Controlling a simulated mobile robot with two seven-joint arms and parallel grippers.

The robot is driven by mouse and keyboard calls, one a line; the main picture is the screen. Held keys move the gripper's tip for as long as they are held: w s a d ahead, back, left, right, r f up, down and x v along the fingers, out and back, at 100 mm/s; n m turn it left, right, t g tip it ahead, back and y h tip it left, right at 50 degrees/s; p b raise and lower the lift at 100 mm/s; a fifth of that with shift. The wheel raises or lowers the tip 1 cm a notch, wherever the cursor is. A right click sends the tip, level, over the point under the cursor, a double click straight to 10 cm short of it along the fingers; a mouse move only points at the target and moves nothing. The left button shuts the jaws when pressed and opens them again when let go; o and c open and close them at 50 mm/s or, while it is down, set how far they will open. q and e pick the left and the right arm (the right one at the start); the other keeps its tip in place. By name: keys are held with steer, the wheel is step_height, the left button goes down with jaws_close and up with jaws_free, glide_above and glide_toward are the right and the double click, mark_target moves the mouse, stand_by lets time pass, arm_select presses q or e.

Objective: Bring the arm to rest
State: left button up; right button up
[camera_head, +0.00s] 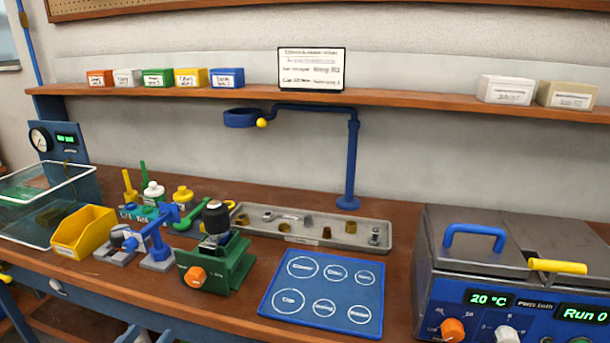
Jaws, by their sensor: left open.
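My left gripper (140,335) shows only in part at the bottom edge of the head view, low in front of the bench's front edge. It is open, and I see nothing held in it. It is apart from the things on the bench top. My right gripper is not in view.
On the wooden bench stand a yellow bin (84,232), a green vise (215,265) holding a dark part, a grey parts tray (290,236), a blue mat (325,293) with labelled circles and a bath unit (500,275). A blue post (351,165) rises behind the tray.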

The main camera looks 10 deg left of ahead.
arm_select(q)
steer(key=s+d+f+n+g+y+p, duration=0.1)
steer(key=d+f+n+g+p, duration=0.3)
steer(key=n, duration=0.6)
steer(key=s+d+f+n+g+b, duration=0.1)
steer(key=s+d+f+n, duration=0.1)
steer(key=f+n, duration=0.65)
steer(key=s+d+f+n+g+h, duration=0.1)
steer(key=d+n, duration=0.4)
steer(key=n, duration=0.1)
steer(key=s+d+f+n+g+h+p, duration=0.1)
steer(key=d+f+n+h, duration=0.1)
steer(key=d+n, duration=0.4)
steer(key=shift+s+d+n+p, duration=0.15)
steer(key=shift+s+n+p, duration=0.2)
steer(key=shift+n, duration=0.1)
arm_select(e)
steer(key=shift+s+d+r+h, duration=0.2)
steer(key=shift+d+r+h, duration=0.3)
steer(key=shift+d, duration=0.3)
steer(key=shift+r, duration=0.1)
